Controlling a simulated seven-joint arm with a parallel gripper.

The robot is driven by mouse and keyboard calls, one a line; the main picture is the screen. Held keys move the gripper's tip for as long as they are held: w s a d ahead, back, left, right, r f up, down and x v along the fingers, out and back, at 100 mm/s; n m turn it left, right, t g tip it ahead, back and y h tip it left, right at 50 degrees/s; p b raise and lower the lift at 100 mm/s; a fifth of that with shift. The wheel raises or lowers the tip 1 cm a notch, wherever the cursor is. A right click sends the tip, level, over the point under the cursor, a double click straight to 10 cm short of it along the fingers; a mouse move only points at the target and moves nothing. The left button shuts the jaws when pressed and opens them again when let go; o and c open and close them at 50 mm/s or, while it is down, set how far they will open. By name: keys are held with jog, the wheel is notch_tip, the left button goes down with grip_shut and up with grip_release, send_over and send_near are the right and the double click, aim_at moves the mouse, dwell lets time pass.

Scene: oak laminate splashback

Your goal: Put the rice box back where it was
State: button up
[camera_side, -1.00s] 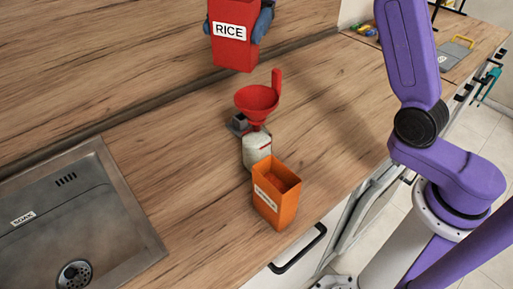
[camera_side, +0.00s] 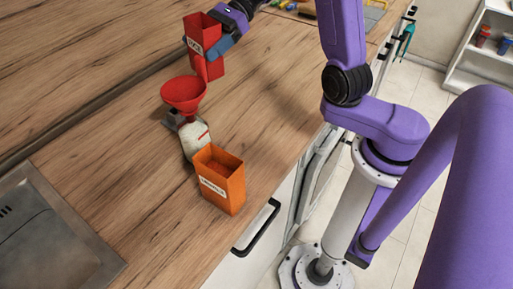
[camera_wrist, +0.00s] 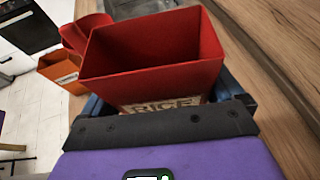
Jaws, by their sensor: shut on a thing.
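The red rice box (camera_side: 205,38), with a white RICE label, is held in my gripper (camera_side: 229,40) above the counter, behind the red funnel. The box is open at the top and looks nearly upright. In the wrist view the box (camera_wrist: 155,55) fills the middle, its label partly covered by my gripper (camera_wrist: 165,115). The blue fingers sit on either side of it. What is inside the box is too dark to make out. I cannot tell exactly how high its base is above the counter.
A red funnel (camera_side: 184,92) sits over a whitish bottle (camera_side: 194,139) on the counter. An orange labelled box (camera_side: 222,181) stands in front of it, near the counter's edge. The sink (camera_side: 48,240) is at the lower left. Bare wood (camera_side: 110,160) lies left of the bottle.

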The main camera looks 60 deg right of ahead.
jog(key=s+d+f+m+t+h, duration=0.1)
jog(key=s+d+f+m+t, duration=0.15)
jog(key=s+f, duration=0.3)
jog(key=s+a+n+g+y, duration=0.1)
jog(key=s+a+n+g, duration=0.15)
jog(key=s+a, duration=0.35)
jog(key=s+a+n+g, duration=0.2)
jog(key=s+a+g, duration=0.1)
jog(key=s, duration=0.5)
jog(key=shift+s+a+f, duration=0.1)
jog(key=shift+s+f, duration=0.05)
jog(key=shift+f, duration=1.75)
jog(key=shift+s+a+f, duration=0.1)
jog(key=shift+f, duration=1.8)
jog(key=shift+f, duration=0.1)
jog(key=o, duration=0.9)
